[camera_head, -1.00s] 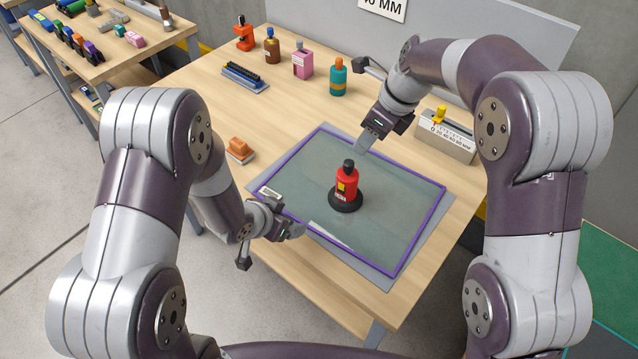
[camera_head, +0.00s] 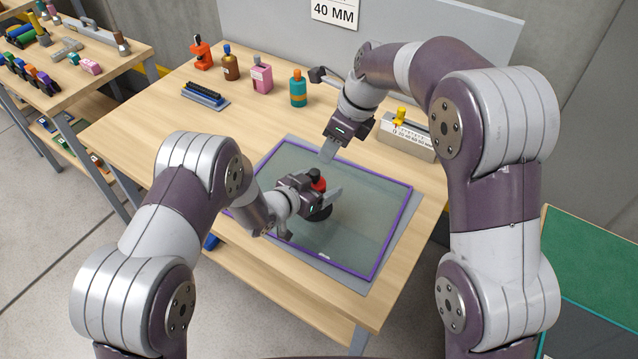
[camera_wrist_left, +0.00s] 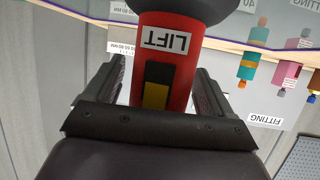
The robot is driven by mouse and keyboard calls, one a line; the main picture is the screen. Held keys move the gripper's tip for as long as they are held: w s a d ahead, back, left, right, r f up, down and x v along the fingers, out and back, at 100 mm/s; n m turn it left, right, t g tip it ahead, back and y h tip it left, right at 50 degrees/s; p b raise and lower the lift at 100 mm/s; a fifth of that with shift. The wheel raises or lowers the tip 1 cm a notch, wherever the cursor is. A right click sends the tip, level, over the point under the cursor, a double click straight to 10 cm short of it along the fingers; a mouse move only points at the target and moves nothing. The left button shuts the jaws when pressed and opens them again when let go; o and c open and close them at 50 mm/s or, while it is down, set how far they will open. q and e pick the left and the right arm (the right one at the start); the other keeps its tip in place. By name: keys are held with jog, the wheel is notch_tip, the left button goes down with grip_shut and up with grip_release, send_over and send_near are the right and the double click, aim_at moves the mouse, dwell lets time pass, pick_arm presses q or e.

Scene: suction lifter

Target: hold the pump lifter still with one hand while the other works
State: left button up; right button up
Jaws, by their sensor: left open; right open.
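The red pump lifter (camera_head: 319,184) stands on its black suction base on the purple-framed glass pane (camera_head: 368,238). Its body, with a LIFT label and a yellow-and-black patch, fills the middle of the left wrist view (camera_wrist_left: 167,60). My left gripper (camera_head: 328,198) is at the lifter, its open fingers on either side of the red body; I cannot tell whether they touch it. It partly hides the lifter in the head view. My right gripper (camera_head: 328,150) is open above the pane's far edge, behind the lifter and apart from it.
A grey scale block (camera_head: 408,140) with a yellow knob stands right of the pane. Along the back are an orange-red item (camera_head: 202,52), a brown bottle (camera_head: 231,65), a pink container (camera_head: 262,75) and a teal bottle (camera_head: 298,90). A black-topped tray (camera_head: 205,97) lies at left.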

pick_arm(q)
jog(key=shift+w+d+f, duration=0.1)
jog(key=shift+w+d, duration=0.05)
jog(key=c, duration=1.2)
jog(key=shift+o, duration=0.2)
